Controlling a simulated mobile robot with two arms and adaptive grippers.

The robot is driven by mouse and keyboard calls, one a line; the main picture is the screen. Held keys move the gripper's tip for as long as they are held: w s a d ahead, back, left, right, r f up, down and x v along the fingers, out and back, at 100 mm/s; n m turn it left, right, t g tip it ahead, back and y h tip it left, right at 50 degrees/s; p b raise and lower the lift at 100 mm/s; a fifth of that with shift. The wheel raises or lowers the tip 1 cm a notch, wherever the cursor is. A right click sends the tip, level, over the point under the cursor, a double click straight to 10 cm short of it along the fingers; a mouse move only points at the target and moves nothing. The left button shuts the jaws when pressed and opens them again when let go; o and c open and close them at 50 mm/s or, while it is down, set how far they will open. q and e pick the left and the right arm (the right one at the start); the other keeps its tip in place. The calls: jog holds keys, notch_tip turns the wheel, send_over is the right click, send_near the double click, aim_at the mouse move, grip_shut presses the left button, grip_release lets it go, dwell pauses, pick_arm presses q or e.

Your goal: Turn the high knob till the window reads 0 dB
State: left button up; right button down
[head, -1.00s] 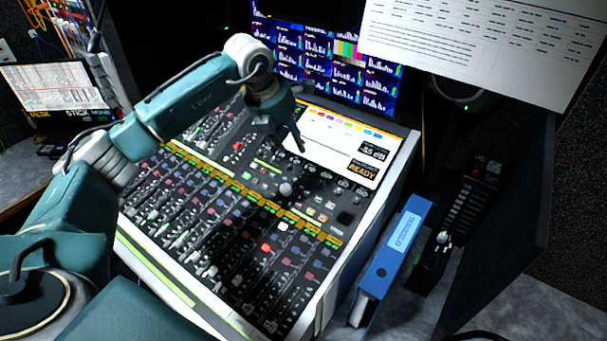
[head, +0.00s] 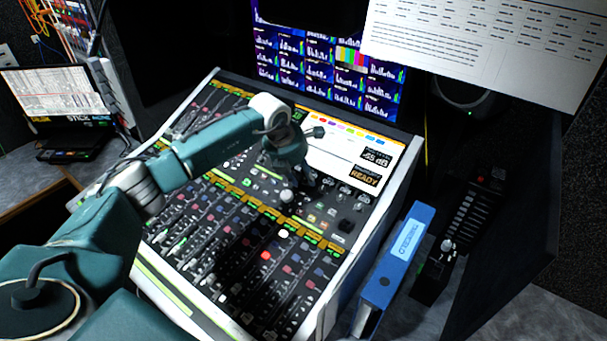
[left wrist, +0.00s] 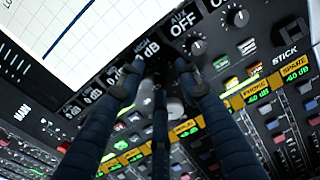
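My left gripper (head: 304,164) is over the upper right part of the mixing console (head: 215,76). In the left wrist view its fingers (left wrist: 160,72) are spread apart, with nothing seen held. The small HIGH window (left wrist: 150,48) is just beyond the fingertips. Its "dB" shows, but a finger partly covers it and I cannot read the full value surely. The high knob is hidden among the fingers, and contact cannot be told. The AUX window (left wrist: 190,25) reads OFF, with a dark knob (left wrist: 197,45) below it. My right gripper is not in view.
A large screen (head: 350,150) on the console shows a dB level and READY. A round grey knob (head: 287,195) stands just below my left gripper. Fader rows fill the near part. A blue binder (head: 395,262) stands to the right.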

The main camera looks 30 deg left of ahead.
pick_arm(q)
jog(key=shift+w+f, duration=0.25)
jog(key=shift+f, duration=0.45)
grip_shut()
jog(key=shift+f+m+b, duration=0.15)
jog(key=shift+m+b, duration=0.75)
jog(key=shift+b, duration=0.3)
jog(key=shift+r, duration=0.2)
